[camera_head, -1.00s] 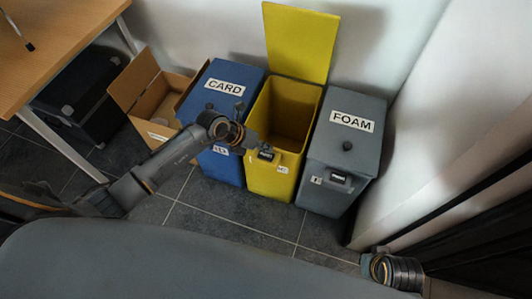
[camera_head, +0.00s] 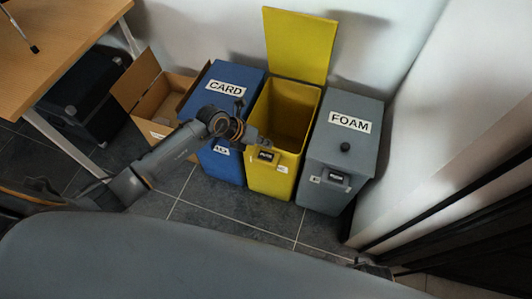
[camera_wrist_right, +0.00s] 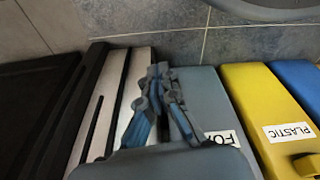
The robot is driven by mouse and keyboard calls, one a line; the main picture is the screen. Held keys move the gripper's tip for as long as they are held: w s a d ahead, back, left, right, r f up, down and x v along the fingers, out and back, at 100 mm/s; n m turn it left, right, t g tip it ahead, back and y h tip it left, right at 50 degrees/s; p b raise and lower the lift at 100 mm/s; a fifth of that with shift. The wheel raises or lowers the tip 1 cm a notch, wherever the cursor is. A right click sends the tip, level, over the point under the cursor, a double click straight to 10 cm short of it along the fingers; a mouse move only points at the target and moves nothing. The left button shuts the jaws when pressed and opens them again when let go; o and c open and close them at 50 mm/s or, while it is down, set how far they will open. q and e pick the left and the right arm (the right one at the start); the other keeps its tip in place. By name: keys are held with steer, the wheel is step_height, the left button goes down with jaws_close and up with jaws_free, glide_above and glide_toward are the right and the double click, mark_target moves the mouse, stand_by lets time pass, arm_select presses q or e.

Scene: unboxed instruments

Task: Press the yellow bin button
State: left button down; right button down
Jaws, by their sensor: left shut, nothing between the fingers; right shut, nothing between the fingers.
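The yellow bin (camera_head: 270,181) stands between the blue and grey bins, its lid (camera_head: 300,45) raised against the wall in the head view. A small dark panel (camera_head: 265,156) sits on its upper front; I take it for the button. My left gripper (camera_head: 265,142) is shut and empty at the bin's front rim, just above that panel; contact cannot be told. My right gripper (camera_wrist_right: 158,70) is shut and empty over the grey bin there.
The blue CARD bin (camera_head: 232,77) is left of the yellow one, partly behind my left arm. The grey FOAM bin (camera_head: 340,155) is right, with a black knob on top. An open cardboard box (camera_head: 137,82) and a wooden table (camera_head: 65,35) are farther left. Tiled floor (camera_head: 235,228) is clear in front.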

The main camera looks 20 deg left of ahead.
arm_select(q)
steer(key=shift+r+p, duration=0.55)
steer(key=shift+r, duration=0.1)
arm_select(e)
steer(key=shift+s+d+f, duration=0.1)
steer(key=shift+s+f, duration=0.5)
steer(key=shift+f, duration=0.35)
steer(key=shift+s+d+f, duration=0.1)
steer(key=shift+s+f, duration=0.45)
steer(key=shift+f, duration=0.4)
